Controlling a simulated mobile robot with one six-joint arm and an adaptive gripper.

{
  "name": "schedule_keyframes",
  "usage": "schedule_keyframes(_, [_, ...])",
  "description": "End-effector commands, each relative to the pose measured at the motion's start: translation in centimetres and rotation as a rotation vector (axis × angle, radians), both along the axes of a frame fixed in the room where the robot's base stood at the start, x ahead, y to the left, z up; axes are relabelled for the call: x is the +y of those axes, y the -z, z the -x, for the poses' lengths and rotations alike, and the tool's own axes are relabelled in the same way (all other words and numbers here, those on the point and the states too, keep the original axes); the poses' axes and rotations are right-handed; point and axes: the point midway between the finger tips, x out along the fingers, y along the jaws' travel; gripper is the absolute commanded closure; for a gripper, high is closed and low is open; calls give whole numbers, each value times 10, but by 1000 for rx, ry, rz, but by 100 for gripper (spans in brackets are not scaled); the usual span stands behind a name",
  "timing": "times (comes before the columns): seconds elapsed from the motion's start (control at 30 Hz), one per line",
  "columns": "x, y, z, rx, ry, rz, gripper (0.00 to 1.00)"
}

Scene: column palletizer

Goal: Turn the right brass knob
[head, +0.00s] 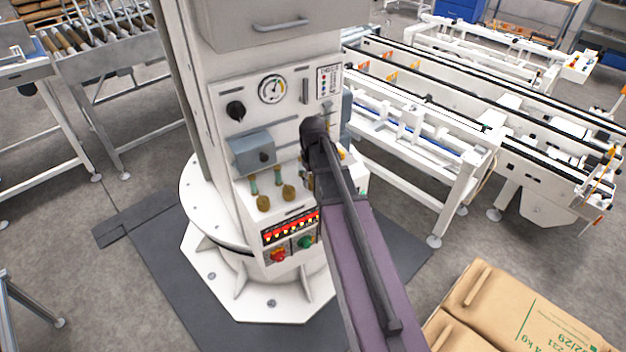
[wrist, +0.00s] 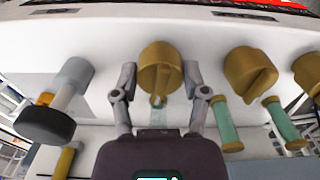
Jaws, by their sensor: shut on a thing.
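The right brass knob (wrist: 160,70) is in the middle of the wrist view, on a white panel, with its raised grip bar pointing roughly toward my gripper. My gripper (wrist: 160,84) has one finger on each side of this knob and is shut on it. In the head view my arm covers most of this spot. Two other brass knobs stand in a row to its left in the head view: the middle knob (head: 289,193) and the left knob (head: 263,203). The middle knob also shows in the wrist view (wrist: 250,73), right of my gripper.
Green-sleeved levers (head: 278,172) stand behind the knobs. A grey lever with a black end (wrist: 46,124) is left of my gripper in the wrist view. A lit display (head: 290,228), a red knob (head: 278,255) and a green knob (head: 305,242) are below. A gauge (head: 272,89) is above.

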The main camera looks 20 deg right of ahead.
Motion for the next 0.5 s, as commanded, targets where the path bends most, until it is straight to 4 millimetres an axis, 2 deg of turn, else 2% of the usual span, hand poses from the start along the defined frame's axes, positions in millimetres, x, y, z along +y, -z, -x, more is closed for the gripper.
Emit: schedule_keyframes(0.5, [0, 1, 1, 2, 452, -1, 90])
